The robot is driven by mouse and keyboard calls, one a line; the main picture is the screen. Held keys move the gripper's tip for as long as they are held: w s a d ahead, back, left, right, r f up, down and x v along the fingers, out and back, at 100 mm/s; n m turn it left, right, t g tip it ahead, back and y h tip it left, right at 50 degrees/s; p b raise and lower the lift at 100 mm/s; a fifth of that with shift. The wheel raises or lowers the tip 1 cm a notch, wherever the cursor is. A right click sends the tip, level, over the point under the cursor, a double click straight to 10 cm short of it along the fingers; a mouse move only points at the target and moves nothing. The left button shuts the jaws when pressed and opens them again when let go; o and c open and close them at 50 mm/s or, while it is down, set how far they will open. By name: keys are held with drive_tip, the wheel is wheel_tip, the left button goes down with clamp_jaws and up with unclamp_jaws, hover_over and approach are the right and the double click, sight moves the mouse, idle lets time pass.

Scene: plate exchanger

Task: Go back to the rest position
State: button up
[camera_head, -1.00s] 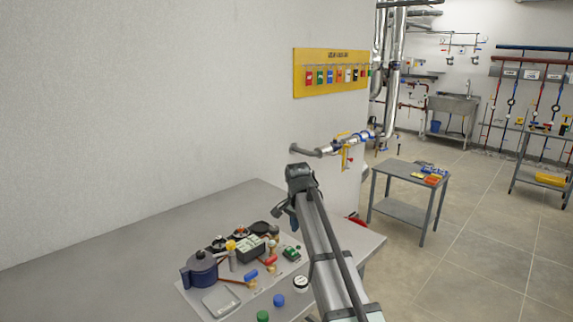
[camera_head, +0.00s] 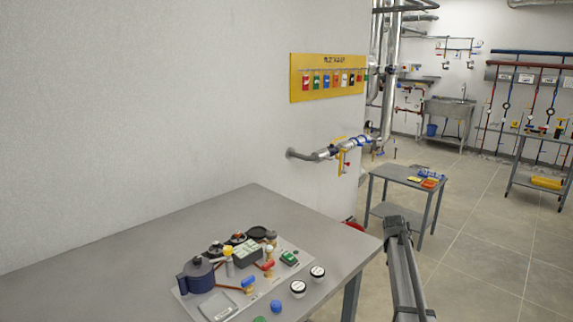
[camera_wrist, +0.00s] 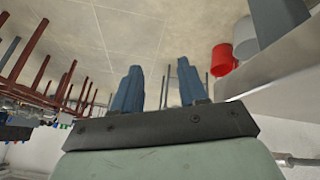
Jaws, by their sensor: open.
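My gripper (camera_wrist: 160,88) shows in the wrist view with its two blue-grey fingers spread apart and nothing between them. The wrist view looks tilted over the floor and room. In the head view my arm stands at the lower right, beyond the right edge of the grey table (camera_head: 120,250); the fingers cannot be made out there.
A board (camera_head: 290,250) with a dark blue pot (camera_head: 197,277), knobs and small parts lies on the table. A small grey side table (camera_head: 400,175) stands behind my arm. A yellow tag board (camera_head: 328,93) and a pipe (camera_head: 305,155) are on the wall. A red bucket (camera_wrist: 223,58) shows in the wrist view.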

drive_tip(key=s+a+f+n+g+y, duration=0.15)
drive_tip(key=s+a+f, duration=0.35)
drive_tip(key=s+f, duration=0.5)
drive_tip(key=s+a+f+g, duration=0.2)
drive_tip(key=s+a+f, duration=0.3)
drive_tip(key=s+f, duration=0.45)
drive_tip(key=s+a+f+n+g+y, duration=0.15)
drive_tip(key=s+a+f, duration=0.45)
drive_tip(key=f, duration=0.6)
drive_tip(key=s+a+f+g, duration=0.2)
drive_tip(key=s+f, duration=0.1)
drive_tip(key=s, duration=0.9)
drive_tip(key=s+a+f+n+g+y, duration=0.1)
drive_tip(key=s+a+f+g, duration=0.1)
drive_tip(key=s, duration=1)
drive_tip(key=s+a+f+g, duration=0.2)
drive_tip(key=s+a+f, duration=0.2)
drive_tip(key=s, duration=0.8)
drive_tip(key=shift+s+a+f, duration=0.2)
drive_tip(key=shift+s+f, duration=0.15)
drive_tip(key=shift+f, duration=0.4)
